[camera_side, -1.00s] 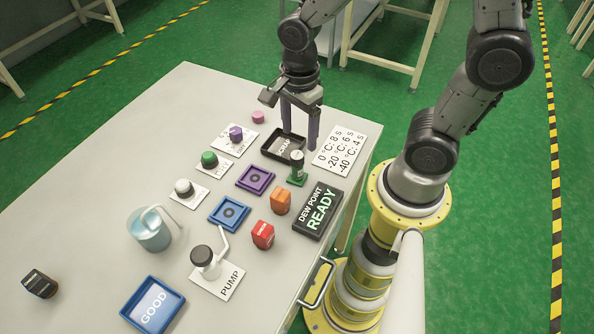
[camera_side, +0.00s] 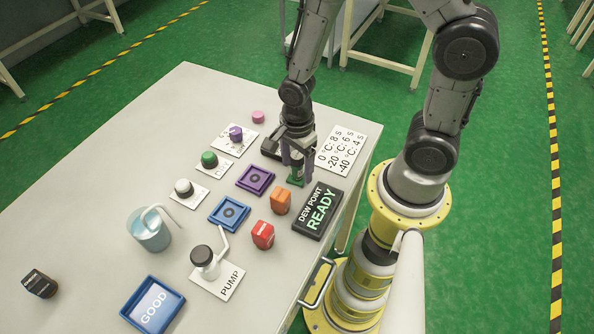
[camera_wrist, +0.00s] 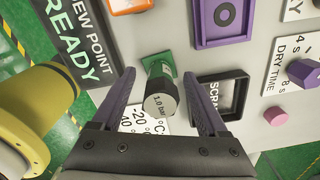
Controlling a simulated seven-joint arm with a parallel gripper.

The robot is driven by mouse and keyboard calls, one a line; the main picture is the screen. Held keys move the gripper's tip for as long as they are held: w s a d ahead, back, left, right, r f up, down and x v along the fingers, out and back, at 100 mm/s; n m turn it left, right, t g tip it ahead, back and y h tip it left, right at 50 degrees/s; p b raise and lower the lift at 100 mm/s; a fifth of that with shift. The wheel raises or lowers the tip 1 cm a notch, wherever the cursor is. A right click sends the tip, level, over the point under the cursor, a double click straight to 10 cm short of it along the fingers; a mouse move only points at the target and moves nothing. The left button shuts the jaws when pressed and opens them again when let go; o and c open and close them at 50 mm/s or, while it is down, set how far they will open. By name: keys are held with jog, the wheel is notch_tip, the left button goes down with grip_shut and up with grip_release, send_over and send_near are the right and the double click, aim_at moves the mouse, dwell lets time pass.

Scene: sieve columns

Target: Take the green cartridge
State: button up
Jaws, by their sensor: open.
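The green cartridge (camera_wrist: 158,65) shows a light label in the wrist view, with a dark cylinder (camera_wrist: 160,100) marked "1.0 bar" at its near end. In the side view only the lower part of the green cartridge (camera_side: 294,179) shows at the table's right side; my gripper hides the rest. My gripper (camera_wrist: 158,77) is open, with one purple finger on each side of the cartridge and visible gaps between. In the side view my gripper (camera_side: 297,163) is low over it. Contact cannot be told from the side view.
An orange block (camera_side: 280,201) and a red block (camera_side: 263,235) stand nearby. The DEW POINT READY sign (camera_side: 318,213) lies close in front. A black SCRAP tray (camera_wrist: 223,97) is beside the gripper. Purple (camera_side: 255,179) and blue (camera_side: 229,212) trays lie to the left.

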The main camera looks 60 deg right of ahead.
grip_shut()
dwell(0.3)
jog(key=shift+r, duration=0.1)
